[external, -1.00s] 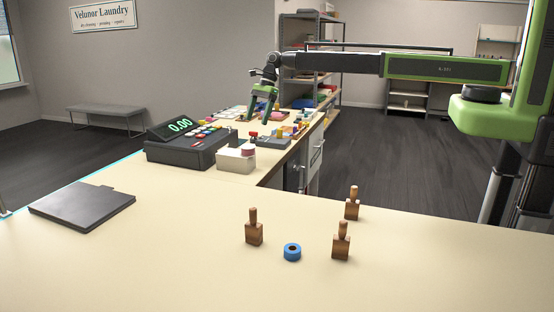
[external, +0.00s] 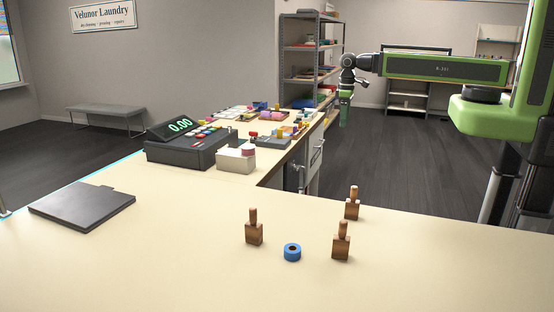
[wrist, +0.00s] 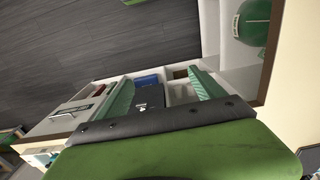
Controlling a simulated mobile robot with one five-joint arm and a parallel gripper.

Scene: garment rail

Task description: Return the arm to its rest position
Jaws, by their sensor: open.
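My gripper (external: 345,108) hangs downward at the end of my green and black arm, over the floor just right of the counter's back branch. In the wrist view my gripper (wrist: 160,95) shows two green fingers spread apart with nothing held between them. Beyond the fingers are the counter's inner side and open shelves, with a blue item (wrist: 147,81) and a black item with a white mark (wrist: 150,98).
Small colourful items crowd the back branch. Shelves (external: 300,60) stand behind; the floor (external: 400,150) right of the counter is clear.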

